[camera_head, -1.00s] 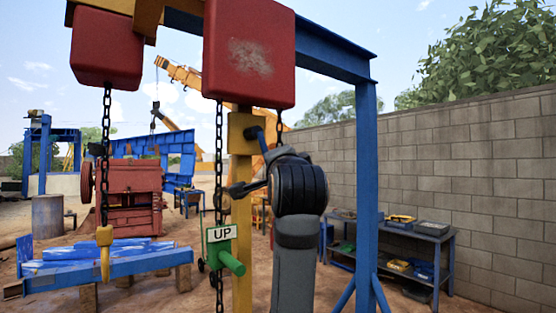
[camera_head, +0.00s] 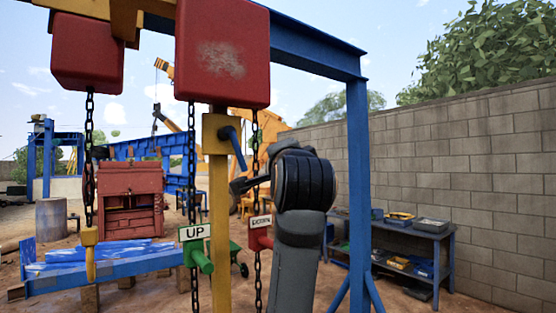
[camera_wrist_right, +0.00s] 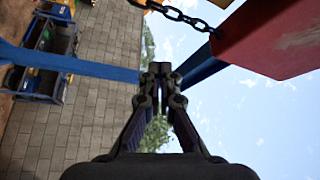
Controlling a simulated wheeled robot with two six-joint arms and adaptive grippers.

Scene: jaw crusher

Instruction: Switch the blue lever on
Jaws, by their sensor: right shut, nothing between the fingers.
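The blue lever (camera_head: 236,147) is mounted on the upper part of the yellow post (camera_head: 219,180), under the large red block. It slants down and to the right from its pivot. My right gripper (camera_head: 238,187) is just below the lever's lower end, to the right of the post. In the head view I cannot tell whether it touches the lever. In the right wrist view the fingers of this gripper (camera_wrist_right: 160,72) are closed together with nothing between them. I cannot make out the lever in that view. My left gripper is not in view.
Red blocks (camera_head: 222,55) hang above, with chains (camera_head: 191,150) beside the post. A green handle with an UP sign (camera_head: 197,248) and a red handle (camera_head: 262,240) are lower down. A blue upright (camera_head: 358,190), a workbench (camera_head: 432,245) and a brick wall (camera_head: 480,180) are at right.

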